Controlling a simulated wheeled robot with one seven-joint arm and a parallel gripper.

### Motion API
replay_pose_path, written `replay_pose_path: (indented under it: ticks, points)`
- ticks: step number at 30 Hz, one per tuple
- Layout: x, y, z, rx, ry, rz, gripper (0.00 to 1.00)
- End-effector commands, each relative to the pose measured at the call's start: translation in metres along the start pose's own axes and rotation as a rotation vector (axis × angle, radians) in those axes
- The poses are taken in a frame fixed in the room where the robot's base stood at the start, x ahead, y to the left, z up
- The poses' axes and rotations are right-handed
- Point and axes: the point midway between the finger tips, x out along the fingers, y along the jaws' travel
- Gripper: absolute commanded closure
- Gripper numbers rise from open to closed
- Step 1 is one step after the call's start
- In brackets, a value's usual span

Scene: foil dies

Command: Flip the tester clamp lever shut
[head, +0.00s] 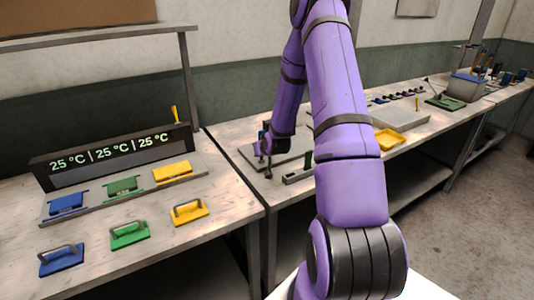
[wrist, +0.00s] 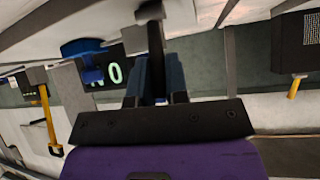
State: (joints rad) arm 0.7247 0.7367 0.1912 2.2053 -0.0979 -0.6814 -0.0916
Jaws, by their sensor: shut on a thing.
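My gripper (head: 265,148) is low over the grey tester plate (head: 285,157) on the middle bench, at its left side. In the wrist view, the two blue-grey fingers (wrist: 157,68) are shut around a dark bar, the clamp lever (wrist: 154,33), which runs up from between them. A tester display (wrist: 112,73) with green characters shows left of the fingers, partly covered. A blue part (wrist: 82,48) is beside it. In the head view the lever's hold is too small to make out, and my arm hides part of the tester.
The left bench has a temperature display (head: 110,158), a tray of coloured dies and several handled blocks, including a green one (head: 130,235). A grey block (head: 298,178) lies near the bench's front edge. A yellow tray (head: 389,138) is right of my arm.

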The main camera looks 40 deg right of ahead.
Motion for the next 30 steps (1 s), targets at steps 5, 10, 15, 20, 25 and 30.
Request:
replay_pose_path:
  ticks: [5, 10, 15, 20, 25, 30]
  points:
    - [-0.0032, 0.0007, 0.0048, 0.013, 0.092, -0.014, 1.0]
    - [-0.0055, 0.0011, 0.0072, 0.02, 0.152, -0.024, 1.0]
    - [-0.0064, 0.0018, 0.0084, 0.023, 0.18, -0.027, 1.0]
    - [-0.0068, 0.002, 0.0084, 0.024, 0.188, -0.028, 1.0]
    - [-0.0068, 0.0021, 0.0085, 0.024, 0.188, -0.028, 1.0]
    - [-0.0067, 0.0021, 0.0085, 0.024, 0.187, -0.027, 0.69]
